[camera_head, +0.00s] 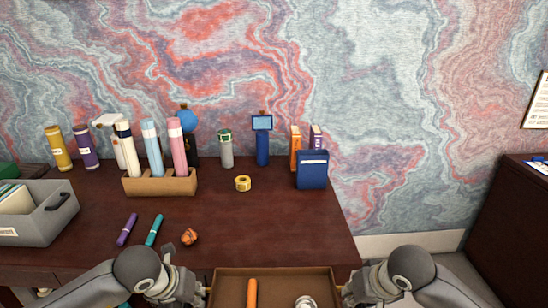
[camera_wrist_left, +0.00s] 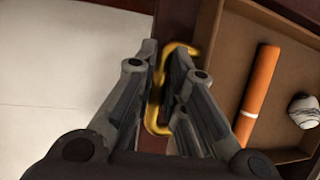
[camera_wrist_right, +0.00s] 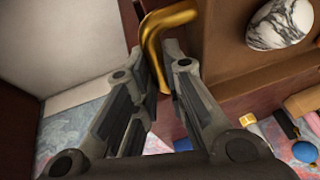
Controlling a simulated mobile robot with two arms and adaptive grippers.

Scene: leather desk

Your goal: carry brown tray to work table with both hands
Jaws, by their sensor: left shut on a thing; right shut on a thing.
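The brown tray (camera_head: 285,271) is at the bottom centre of the head view, partly cut off. An orange cylinder (camera_head: 252,292) and a white, dark-veined stone (camera_head: 305,301) lie in it. My left gripper (camera_head: 203,292) is shut on the tray's yellow handle (camera_wrist_left: 185,48) at its left side. My right gripper (camera_head: 345,292) is shut on the golden handle (camera_wrist_right: 170,18) at its right side. A dark reddish table (camera_head: 270,220) lies beyond the tray. Whether the tray touches it I cannot tell.
A grey bin (camera_head: 55,222) stands at the left. Purple (camera_head: 127,229) and teal (camera_head: 154,230) markers and a crumpled brown lump (camera_head: 189,236) lie near the front. A tan holder (camera_head: 160,184), yellow tape (camera_head: 242,183) and blue box (camera_head: 312,170) stand behind. The table's right front is clear.

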